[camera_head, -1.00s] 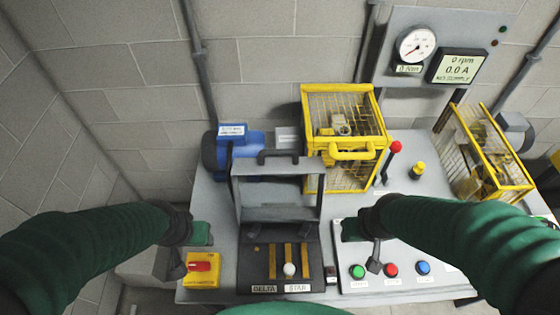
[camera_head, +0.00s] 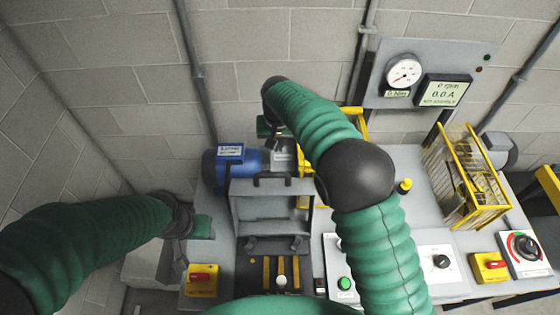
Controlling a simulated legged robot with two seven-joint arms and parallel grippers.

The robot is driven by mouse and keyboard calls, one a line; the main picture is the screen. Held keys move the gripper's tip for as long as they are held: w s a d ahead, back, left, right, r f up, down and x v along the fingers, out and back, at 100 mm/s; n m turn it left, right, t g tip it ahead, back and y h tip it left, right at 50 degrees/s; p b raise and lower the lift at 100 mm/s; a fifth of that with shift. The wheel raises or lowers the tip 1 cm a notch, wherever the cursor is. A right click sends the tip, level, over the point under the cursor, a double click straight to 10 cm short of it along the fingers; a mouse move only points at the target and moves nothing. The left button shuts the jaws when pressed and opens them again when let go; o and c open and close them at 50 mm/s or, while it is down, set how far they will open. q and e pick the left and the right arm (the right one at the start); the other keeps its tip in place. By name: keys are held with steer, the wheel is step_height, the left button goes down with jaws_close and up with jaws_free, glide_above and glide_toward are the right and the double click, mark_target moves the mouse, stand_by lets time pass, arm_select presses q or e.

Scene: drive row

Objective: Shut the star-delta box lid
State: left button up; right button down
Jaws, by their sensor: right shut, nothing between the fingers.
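The star-delta box (camera_head: 254,272) is open on the bench, with brass bars and a white knob inside. Its grey lid (camera_head: 262,208) stands up at the back of the box, with a dark handle on its top edge. My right arm reaches over the bench, and my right gripper (camera_head: 271,135) is behind and above the lid, near the blue motor (camera_head: 231,168). It is shut and empty, apart from the lid as far as I can see. My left gripper (camera_head: 198,228) is left of the box; its fingers do not show clearly.
A yellow cage behind is mostly hidden by my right arm. Another yellow cage (camera_head: 462,178) stands at the right. A yellow switch box (camera_head: 202,281) sits left of the star-delta box. A gauge (camera_head: 404,72) and a display (camera_head: 446,91) hang on the wall panel.

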steer(key=f+p, duration=0.1)
steer(key=f, duration=0.1)
steer(key=s+f+p, duration=0.1)
steer(key=f+p, duration=0.1)
steer(key=f, duration=0.1)
steer(key=s+f+p, duration=0.1)
steer(key=f+p, duration=0.1)
steer(key=shift+s+d+f, duration=0.15)
steer(key=shift+d+f, duration=0.05)
steer(key=shift+f, duration=0.05)
steer(key=shift+a, duration=0.15)
